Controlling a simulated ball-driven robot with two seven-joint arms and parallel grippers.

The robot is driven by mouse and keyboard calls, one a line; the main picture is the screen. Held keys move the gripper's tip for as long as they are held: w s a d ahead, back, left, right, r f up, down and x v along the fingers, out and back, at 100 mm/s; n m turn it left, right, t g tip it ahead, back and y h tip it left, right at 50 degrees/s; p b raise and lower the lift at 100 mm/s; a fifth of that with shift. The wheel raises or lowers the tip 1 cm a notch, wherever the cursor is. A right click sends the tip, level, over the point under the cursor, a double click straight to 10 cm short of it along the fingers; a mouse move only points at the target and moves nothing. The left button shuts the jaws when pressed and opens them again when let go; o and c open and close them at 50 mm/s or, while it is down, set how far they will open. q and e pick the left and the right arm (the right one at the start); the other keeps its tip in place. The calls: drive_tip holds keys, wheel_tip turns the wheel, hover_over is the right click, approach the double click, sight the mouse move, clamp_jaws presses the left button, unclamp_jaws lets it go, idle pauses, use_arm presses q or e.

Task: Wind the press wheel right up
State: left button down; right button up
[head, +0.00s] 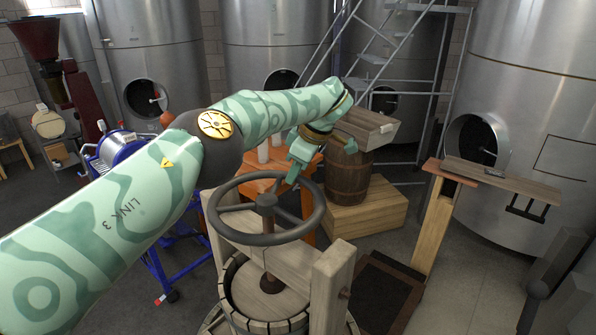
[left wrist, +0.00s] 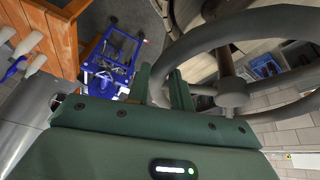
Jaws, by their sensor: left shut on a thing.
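In the left wrist view the green fingers (left wrist: 161,88) stand on either side of the wheel's rim (left wrist: 200,40). Below the hub, a screw runs down to a round wooden plate (head: 262,300) in the slatted press basket. The rim between the fingers is partly hidden. My right gripper is not in view.
A barrel (head: 347,178) stands on a wooden box (head: 372,213) behind the press. An orange table (head: 262,187) is close behind the wheel. A blue machine (head: 115,150) stands left, partly behind my arm. Steel tanks line the back.

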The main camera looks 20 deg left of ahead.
use_arm(q)
drive_tip(key=shift+s+d+f, duration=0.1)
drive_tip(key=shift+f, duration=0.1)
drive_tip(key=c, duration=1.3)
unclamp_jaws()
drive_tip(key=shift+w, duration=0.2)
drive_tip(key=shift+r, duration=0.6)
drive_tip(key=s+d+r+b, duration=0.2)
drive_tip(key=s+r+b, duration=0.1)
drive_tip(key=s+r, duration=0.3)
drive_tip(key=s+d+r+b, duration=0.2)
drive_tip(key=s+r+b, duration=0.2)
drive_tip(key=s, duration=0.3)
drive_tip(key=shift+b+v, duration=0.3)
drive_tip(key=shift+v, duration=0.65)
drive_tip(key=shift+d, duration=0.1)
